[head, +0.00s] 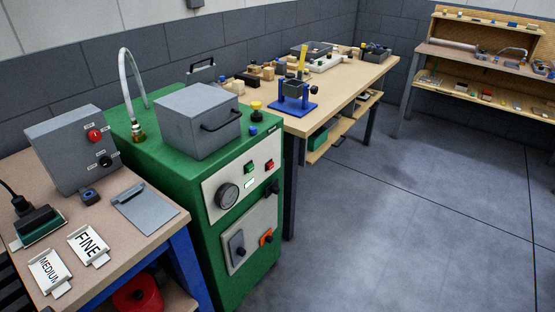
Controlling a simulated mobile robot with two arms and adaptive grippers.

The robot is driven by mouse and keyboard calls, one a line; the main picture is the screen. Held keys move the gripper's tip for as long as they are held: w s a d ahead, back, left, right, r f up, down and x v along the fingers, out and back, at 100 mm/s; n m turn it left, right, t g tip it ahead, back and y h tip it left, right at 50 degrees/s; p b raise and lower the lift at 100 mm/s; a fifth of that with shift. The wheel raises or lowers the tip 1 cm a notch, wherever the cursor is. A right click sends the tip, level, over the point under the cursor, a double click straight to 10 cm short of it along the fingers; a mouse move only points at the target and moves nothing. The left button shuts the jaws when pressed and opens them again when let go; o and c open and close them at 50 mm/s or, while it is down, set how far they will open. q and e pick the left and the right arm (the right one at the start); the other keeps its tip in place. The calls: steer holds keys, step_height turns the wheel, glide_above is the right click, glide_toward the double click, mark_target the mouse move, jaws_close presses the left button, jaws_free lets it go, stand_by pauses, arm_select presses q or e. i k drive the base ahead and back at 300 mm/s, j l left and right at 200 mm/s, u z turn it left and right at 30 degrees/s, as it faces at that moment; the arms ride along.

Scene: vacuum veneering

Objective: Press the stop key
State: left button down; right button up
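A red key (270,165) sits beside a green key (249,167) on the light front panel (216,188) of a green machine (190,230). The labels there are too small to read, so I cannot confirm which is the stop key. A red round control (94,135) is on the grey box (70,148) on the left table, above a black knob (105,161). Neither of my grippers is in view.
The machine carries a grey lidded box (190,125), a curved hose (125,75) and a yellow-topped knob (256,105). FINE (88,245) and MEDIUM (48,272) plates lie on the left table. A workbench (345,85) stands behind. The floor (400,220) at right is clear.

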mark_target(269, 165)
steer(key=i+l+u, duration=0.15)
steer(key=l, duration=0.5)
steer(key=i+l+u, duration=0.2)
steer(key=l, duration=0.45)
steer(key=i+l+u, duration=0.15)
steer(key=l, duration=0.5)
steer(key=l+u, duration=0.2)
steer(key=l, duration=0.45)
